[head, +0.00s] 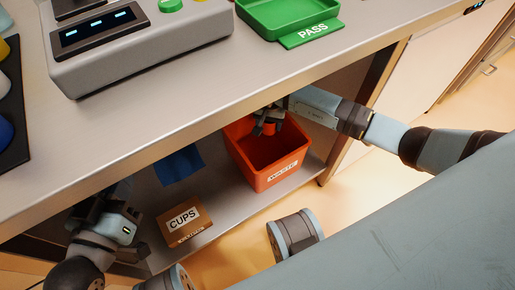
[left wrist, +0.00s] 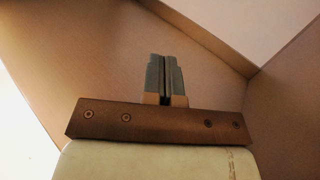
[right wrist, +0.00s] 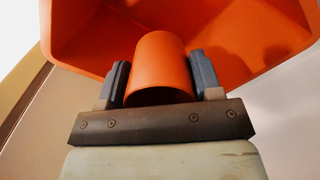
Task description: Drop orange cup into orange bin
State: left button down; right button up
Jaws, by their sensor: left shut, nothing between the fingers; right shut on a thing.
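The orange bin (head: 281,177), labelled WASTE, stands on the shelf under the counter in the head view. My right gripper (head: 268,120) reaches in from the right, over the bin's opening, and is shut on the orange cup (right wrist: 160,68). In the right wrist view the cup sits between both fingers, with the bin's orange walls (right wrist: 85,35) behind it. In the head view the cup is small and partly hidden by the gripper. My left gripper, in the left wrist view (left wrist: 165,78), is shut and empty, facing plain brown surfaces.
A cardboard box labelled CUPS (head: 184,222) and a blue item (head: 179,165) are on the shelf left of the bin. The counter edge (head: 215,107) overhangs the shelf. On the counter are a grey machine (head: 150,50) and a green PASS tray (head: 306,33).

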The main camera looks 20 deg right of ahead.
notch_tip(320, 180, down, 2)
jog(key=shift+f+b, duration=0.1)
jog(key=shift+b, duration=0.4)
pick_arm(q)
jog(key=shift+w+a+m+t, duration=0.3)
jog(key=shift+w+m, duration=0.25)
jog(key=shift+m, duration=0.05)
pick_arm(e)
jog(key=shift+f, duration=0.25)
pick_arm(q)
jog(key=shift+r, duration=0.1)
pick_arm(e)
jog(key=o, duration=1)
jog(key=shift+o, duration=0.2)
jog(key=shift+r, duration=0.3)
pick_arm(q)
jog(key=shift+s+d+r+n+t+p, duration=0.1)
jog(key=shift+s+r+n+p, duration=0.2)
jog(key=shift+r+p, duration=0.4)
jog(key=shift+s+d+r+n+t+p, duration=0.15)
jog(key=shift+r+n+p, duration=0.3)
jog(key=shift+p, duration=0.5)
jog(key=shift+s+d+r+n+t+p, duration=0.1)
jog(key=shift+s+r+n+p, duration=0.2)
jog(key=shift+r+p, duration=0.4)
pick_arm(e)
notch_tip(320, 180, up, 13)
jog(key=shift+r, duration=0.15)
